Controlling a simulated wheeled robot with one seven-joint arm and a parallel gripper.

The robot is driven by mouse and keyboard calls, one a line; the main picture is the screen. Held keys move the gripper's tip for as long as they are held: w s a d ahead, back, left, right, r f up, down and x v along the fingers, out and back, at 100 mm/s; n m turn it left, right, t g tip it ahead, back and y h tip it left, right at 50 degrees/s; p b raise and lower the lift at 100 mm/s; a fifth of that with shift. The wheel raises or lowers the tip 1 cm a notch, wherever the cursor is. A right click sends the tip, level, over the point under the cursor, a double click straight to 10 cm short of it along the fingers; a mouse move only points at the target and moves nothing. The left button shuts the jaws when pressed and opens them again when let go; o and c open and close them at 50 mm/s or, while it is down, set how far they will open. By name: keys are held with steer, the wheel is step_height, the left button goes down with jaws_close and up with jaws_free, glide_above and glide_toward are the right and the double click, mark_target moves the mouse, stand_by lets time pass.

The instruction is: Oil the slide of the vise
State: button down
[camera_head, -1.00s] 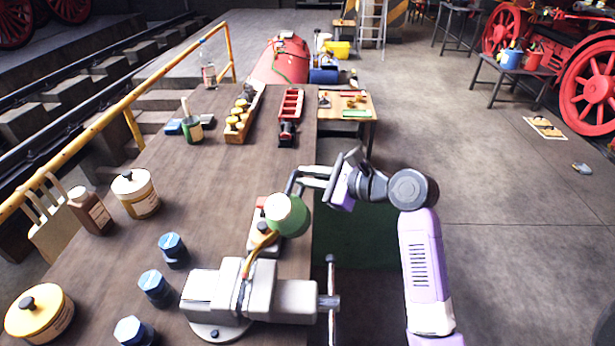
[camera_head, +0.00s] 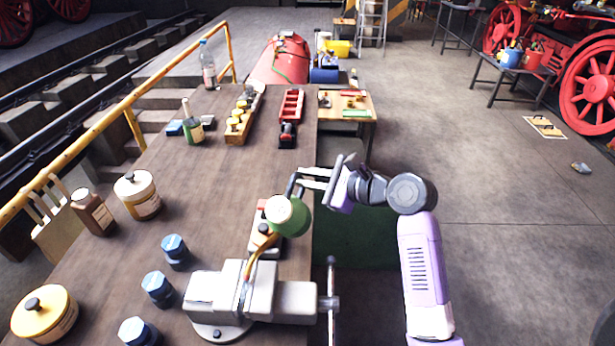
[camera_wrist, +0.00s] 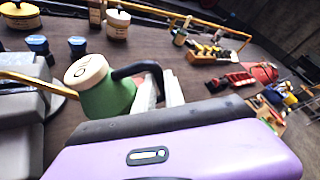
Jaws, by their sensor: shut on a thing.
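The grey vise (camera_head: 232,296) is clamped at the near edge of the wooden bench, with its handle bar (camera_head: 331,300) off the right side. My gripper (camera_head: 308,180) is shut on the dark handle of a green oil can (camera_head: 288,216) with a cream top. The can is tilted, with its brass spout (camera_head: 260,255) pointing down toward the vise jaws. In the wrist view the can (camera_wrist: 108,97) is close in front, its spout (camera_wrist: 35,82) reaching left over the vise (camera_wrist: 25,115). Whether the spout tip touches the vise, or oil flows, I cannot tell.
Blue-capped jars (camera_head: 157,288) stand left of the vise. Cream-lidded (camera_head: 136,195) and yellow-lidded pots (camera_head: 43,312) and a brown bottle (camera_head: 91,211) are farther left. A red-topped item (camera_head: 266,225) lies behind the can. The bench middle is clear.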

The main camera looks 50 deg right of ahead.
steer(key=shift+a+r+p, duration=0.1)
steer(key=shift+r+p, duration=0.2)
steer(key=shift+p, duration=0.1)
steer(key=shift+s+a+r+n+p, duration=0.1)
steer(key=shift+a+r+n+p, duration=0.05)
steer(key=shift+r+n+p, duration=0.2)
steer(key=shift+r, duration=0.1)
stand_by(0.5)
steer(key=shift+a+r+p, duration=0.2)
steer(key=shift+r+p, duration=0.15)
steer(key=shift+p, duration=0.2)
steer(key=shift+d+p, duration=0.1)
steer(key=shift+p, duration=0.25)
steer(key=shift+f, duration=0.3)
steer(key=shift+d, duration=0.1)
